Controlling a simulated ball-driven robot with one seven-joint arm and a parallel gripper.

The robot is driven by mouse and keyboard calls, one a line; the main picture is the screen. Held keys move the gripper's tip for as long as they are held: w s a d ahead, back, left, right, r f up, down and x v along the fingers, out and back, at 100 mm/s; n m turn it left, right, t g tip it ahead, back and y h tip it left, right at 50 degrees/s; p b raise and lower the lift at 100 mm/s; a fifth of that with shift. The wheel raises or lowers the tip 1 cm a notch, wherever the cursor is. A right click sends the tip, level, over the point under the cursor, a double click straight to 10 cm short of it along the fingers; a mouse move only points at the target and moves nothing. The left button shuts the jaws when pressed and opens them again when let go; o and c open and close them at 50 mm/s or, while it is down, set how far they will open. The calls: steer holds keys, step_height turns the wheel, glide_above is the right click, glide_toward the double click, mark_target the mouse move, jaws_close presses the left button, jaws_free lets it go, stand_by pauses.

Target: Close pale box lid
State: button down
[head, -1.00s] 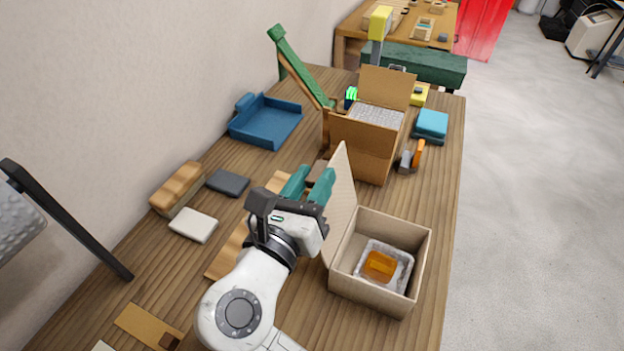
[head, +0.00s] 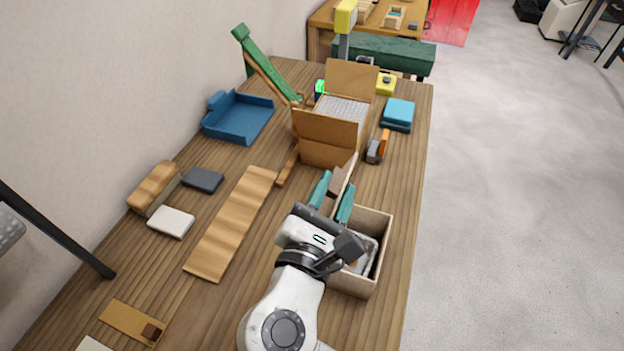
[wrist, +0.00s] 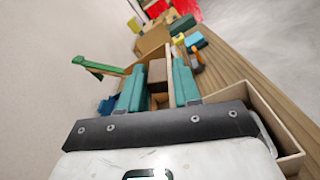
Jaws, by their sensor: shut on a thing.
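The pale box (head: 379,255) stands open at the table's right side, in front of the larger cardboard box. Its pale lid (head: 351,168) is raised and seen nearly edge-on. My gripper hides much of it and the box's left side. My gripper (head: 335,189) has teal fingers shut on a brown block (head: 339,181), above the box's left side and close to the lid. I cannot tell whether they touch. The block (wrist: 157,75) also shows between the fingers in the wrist view. A clear tray inside the box is partly hidden.
A cardboard box (head: 326,150) with open flaps stands just beyond. A wooden board (head: 232,222) lies on the left, near a blue tray (head: 238,118). The table's right edge is close to the pale box.

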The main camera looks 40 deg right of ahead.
mark_target(382, 258)
steer(key=shift+s+d+f+m+b, duration=1)
steer(key=shift+s+f+m+b, duration=0.45)
steer(key=shift+f, duration=0.45)
steer(key=shift+s+d+f+m+b, duration=0.95)
steer(key=shift+s+f+m+b, duration=0.5)
steer(key=shift+f, duration=0.45)
steer(key=shift+s+d+f+m+b, duration=1)
steer(key=shift+s+f+m+b, duration=0.3)
steer(key=shift+f+m, duration=0.45)
steer(key=shift+f, duration=0.15)
steer(key=c, duration=1)
jaws_free()
steer(key=shift+o, duration=0.2)
